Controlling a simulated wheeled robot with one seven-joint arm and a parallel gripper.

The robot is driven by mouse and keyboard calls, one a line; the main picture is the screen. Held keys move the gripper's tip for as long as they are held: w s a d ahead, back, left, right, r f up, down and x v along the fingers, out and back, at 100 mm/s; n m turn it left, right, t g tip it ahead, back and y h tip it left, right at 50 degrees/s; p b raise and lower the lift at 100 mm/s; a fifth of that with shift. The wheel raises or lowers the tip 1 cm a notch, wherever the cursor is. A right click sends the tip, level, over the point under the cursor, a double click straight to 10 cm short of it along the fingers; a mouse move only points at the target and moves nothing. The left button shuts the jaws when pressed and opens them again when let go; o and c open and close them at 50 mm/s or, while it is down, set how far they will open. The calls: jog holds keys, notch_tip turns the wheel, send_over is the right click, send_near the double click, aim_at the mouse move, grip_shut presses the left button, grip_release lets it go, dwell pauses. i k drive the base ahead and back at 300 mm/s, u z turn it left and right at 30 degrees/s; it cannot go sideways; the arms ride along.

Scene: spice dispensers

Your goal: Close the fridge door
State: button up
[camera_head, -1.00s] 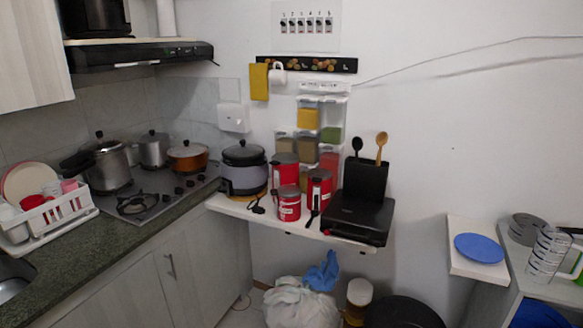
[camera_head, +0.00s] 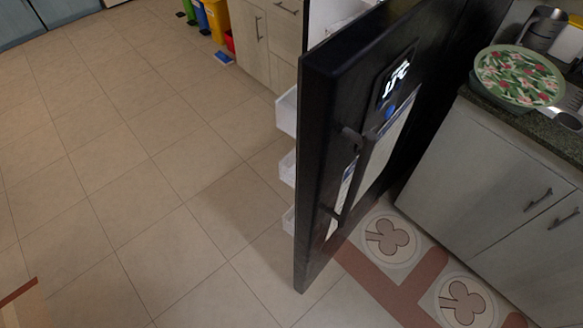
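The black fridge door (camera_head: 345,110) stands wide open, upright, near the centre of the head view. Its outer face is turned to the right and has a dark handle (camera_head: 340,175), a small display and papers on it. White door shelves (camera_head: 288,165) stick out on its left, inner side. A little of the white fridge interior (camera_head: 335,12) shows at the top, behind the door. The rest of the fridge body is hidden. My gripper is not in view.
Tiled floor (camera_head: 150,160) is clear to the left of the door. A grey cabinet (camera_head: 490,190) with a counter and a patterned bowl (camera_head: 518,78) stands right. A patterned mat (camera_head: 400,265) lies before it. Coloured bins (camera_head: 215,18) and drawers (camera_head: 270,35) are at the back.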

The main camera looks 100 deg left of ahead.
aim_at(336, 78)
jog(key=u, duration=3.1)
jog(key=k, duration=1.1)
jog(key=u, duration=1.25)
jog(key=i, duration=1.05)
jog(key=z, duration=0.7)
jog(key=i, duration=0.3)
jog(key=z, duration=0.25)
